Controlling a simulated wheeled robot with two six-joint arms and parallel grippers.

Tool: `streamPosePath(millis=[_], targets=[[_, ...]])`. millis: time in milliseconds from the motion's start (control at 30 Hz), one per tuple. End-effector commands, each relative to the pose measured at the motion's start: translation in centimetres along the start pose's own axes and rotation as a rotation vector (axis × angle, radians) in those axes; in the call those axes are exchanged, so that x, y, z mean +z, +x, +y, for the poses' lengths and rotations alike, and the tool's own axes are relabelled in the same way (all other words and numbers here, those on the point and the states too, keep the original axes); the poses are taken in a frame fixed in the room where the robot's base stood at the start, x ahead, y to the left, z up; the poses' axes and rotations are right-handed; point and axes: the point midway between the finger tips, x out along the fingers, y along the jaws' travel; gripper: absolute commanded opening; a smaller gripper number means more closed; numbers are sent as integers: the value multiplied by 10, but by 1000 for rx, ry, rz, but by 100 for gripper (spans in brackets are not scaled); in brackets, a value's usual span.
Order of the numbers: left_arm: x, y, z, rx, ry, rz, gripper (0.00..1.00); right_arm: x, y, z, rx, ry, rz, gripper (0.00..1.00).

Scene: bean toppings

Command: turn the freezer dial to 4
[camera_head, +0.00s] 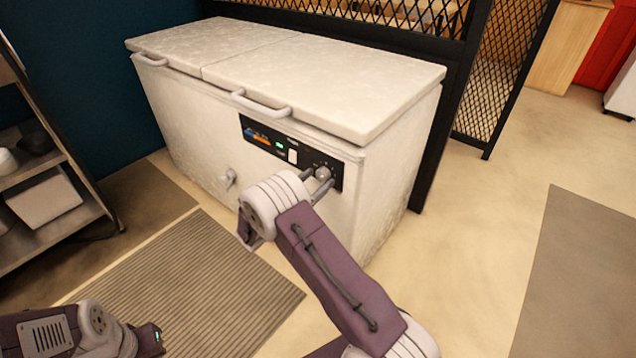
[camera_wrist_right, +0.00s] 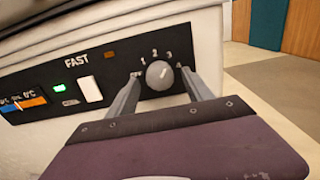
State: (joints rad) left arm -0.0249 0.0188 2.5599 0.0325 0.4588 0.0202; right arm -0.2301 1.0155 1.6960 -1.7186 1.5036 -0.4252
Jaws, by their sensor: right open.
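The white chest freezer (camera_head: 215,120) has a black control panel (camera_head: 262,136) on its front. The round grey freezer dial (camera_head: 322,172) is at the right end of that panel. In the right wrist view the dial (camera_wrist_right: 159,75) has the numbers 1, 2 and 3 over it. Which number it points to is too small to tell. My right gripper (camera_head: 319,182) is at the panel. In the wrist view its open fingers (camera_wrist_right: 159,82) stand on both sides of the dial, with a gap visible on each side. My left gripper's fingers are not seen.
A white switch (camera_wrist_right: 91,89) and a green light (camera_wrist_right: 59,88) are left of the dial. A ribbed mat (camera_head: 200,290) lies before the freezer. A metal shelf (camera_head: 75,220) stands at left, a mesh partition (camera_head: 400,20) behind. Floor at right is clear.

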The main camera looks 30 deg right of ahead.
Motion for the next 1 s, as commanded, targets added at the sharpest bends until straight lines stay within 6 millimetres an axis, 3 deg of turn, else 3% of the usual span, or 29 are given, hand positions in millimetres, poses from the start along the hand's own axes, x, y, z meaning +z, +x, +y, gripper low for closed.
streamPosePath(millis=[100,367,600,1000], targets=[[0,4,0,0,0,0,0,-1,10,0,-1,1,0,60],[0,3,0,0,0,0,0,0,13,0,1,0,0,60],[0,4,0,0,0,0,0,0,12,0,1,0,0,0],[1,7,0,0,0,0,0,-1,12,0,1,99,1,0]])
